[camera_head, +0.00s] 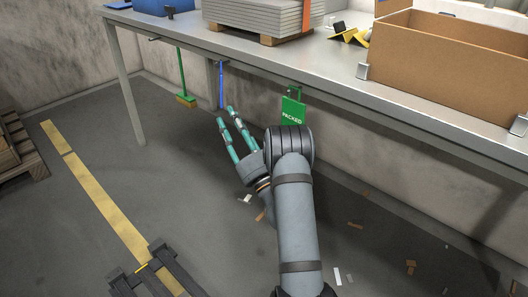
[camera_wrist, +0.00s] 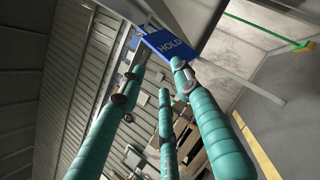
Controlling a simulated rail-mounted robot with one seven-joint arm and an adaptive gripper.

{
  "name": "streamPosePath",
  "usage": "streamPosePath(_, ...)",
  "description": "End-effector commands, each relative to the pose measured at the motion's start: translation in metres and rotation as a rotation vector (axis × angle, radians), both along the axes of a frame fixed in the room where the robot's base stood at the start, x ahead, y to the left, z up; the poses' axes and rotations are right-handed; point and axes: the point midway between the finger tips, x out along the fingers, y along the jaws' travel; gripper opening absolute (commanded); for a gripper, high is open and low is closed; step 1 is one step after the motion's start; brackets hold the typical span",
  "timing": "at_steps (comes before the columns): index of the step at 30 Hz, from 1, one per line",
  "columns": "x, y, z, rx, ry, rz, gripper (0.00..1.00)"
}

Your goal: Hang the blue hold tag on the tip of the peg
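The blue hold tag (camera_head: 220,87) shows as a narrow, upright blue strip below the table's front edge in the head view. In the wrist view its lettered face (camera_wrist: 168,43) is just beyond my fingertips. It seems to hang from under the table, but its peg and the contact at its top are too small to make out. My gripper (camera_head: 226,115) has its teal fingers spread, with the tips just below and beside the tag. In the wrist view (camera_wrist: 158,76) the fingers stand apart, one tip overlapping the tag's lower corner. I cannot tell whether that tip touches it.
A green PACKED tag (camera_head: 292,111) hangs under the edge of the steel table (camera_head: 335,75), right of my gripper. A cardboard box (camera_head: 450,62) and grey stacked sheets (camera_head: 262,14) are on top. The floor has scattered scraps.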

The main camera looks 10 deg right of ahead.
Motion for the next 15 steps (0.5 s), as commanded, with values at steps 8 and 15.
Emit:
streamPosePath(8, -0.018, -0.008, 0.000, 0.001, 0.000, 0.000, 0.33)
streamPosePath(15, -0.040, -0.019, 0.000, -0.001, 0.000, -0.001, 0.33)
